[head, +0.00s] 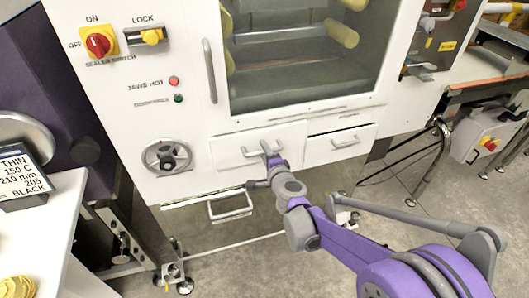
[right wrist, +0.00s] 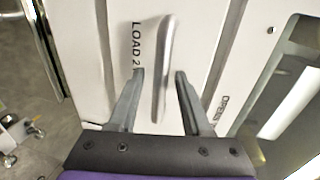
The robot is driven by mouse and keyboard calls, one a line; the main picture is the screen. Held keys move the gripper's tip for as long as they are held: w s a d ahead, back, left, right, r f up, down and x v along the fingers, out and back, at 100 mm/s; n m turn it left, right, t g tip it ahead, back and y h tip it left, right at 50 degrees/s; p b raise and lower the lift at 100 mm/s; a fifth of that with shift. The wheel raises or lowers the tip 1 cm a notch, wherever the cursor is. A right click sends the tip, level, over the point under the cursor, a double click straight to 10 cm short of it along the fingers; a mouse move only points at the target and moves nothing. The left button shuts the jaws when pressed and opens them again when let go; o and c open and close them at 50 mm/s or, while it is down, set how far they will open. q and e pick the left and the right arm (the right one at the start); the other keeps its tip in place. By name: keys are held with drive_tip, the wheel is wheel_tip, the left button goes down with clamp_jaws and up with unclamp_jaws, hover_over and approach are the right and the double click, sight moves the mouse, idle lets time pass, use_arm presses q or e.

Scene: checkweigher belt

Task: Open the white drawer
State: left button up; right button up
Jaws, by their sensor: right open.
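Two white drawer fronts sit side by side low on the machine in the head view. The left white drawer (head: 228,143) has a pale bar handle (head: 249,153); the right white drawer (head: 364,131) has a similar handle (head: 346,143). My right gripper (head: 267,148) is at the left drawer's handle, partly covering that front. In the right wrist view, the open fingers (right wrist: 160,75) stand on either side of a metal bar handle (right wrist: 163,70) beside the label "LOAD 2". Contact with the handle cannot be told. My left gripper is not in view.
A handwheel (head: 167,157) and a red rotary switch (head: 98,43) are on the panel at left. A windowed door (head: 300,70) is above. Open floor (head: 400,205) lies at right, crossed by thin metal legs.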

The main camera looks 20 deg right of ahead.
clamp_jaws()
idle(0.3)
idle(1.2)
